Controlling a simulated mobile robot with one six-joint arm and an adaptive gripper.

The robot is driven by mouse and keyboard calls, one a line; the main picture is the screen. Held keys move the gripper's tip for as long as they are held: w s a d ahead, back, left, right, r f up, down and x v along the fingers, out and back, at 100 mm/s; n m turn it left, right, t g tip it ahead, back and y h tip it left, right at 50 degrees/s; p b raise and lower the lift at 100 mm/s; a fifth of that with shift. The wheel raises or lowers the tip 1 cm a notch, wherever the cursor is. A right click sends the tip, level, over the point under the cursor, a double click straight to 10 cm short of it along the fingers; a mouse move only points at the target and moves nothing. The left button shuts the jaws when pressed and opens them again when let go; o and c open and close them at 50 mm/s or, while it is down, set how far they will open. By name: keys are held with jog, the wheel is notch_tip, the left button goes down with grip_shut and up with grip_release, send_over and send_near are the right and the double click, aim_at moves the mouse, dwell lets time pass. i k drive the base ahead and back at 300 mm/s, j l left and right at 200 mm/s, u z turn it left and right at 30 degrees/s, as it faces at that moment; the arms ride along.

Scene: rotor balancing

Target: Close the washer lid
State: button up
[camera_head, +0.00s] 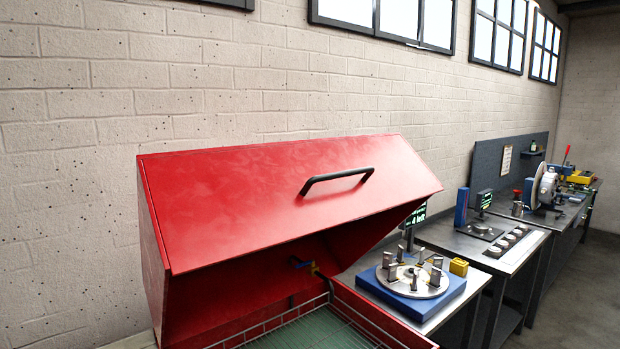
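The washer is a red box at the lower middle of the head view. Its red lid (265,205) stands raised and open, tilted over the back of the tub. A black bar handle (337,187) is fixed on the lid's sloping front face. Below the lid the tub shows its red rim (375,318), a wire basket edge and a green floor (300,334). My gripper is not in view, and nothing touches the lid or handle.
Right of the washer, a blue base (431,303) carries a round metal plate with several upright posts. A yellow block (459,267) stands beside it. Further benches (490,245) with equipment run along the brick wall (235,80). Open floor (590,290) lies at the right.

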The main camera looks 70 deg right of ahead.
aim_at(220, 227)
jog(key=z, duration=2.45)
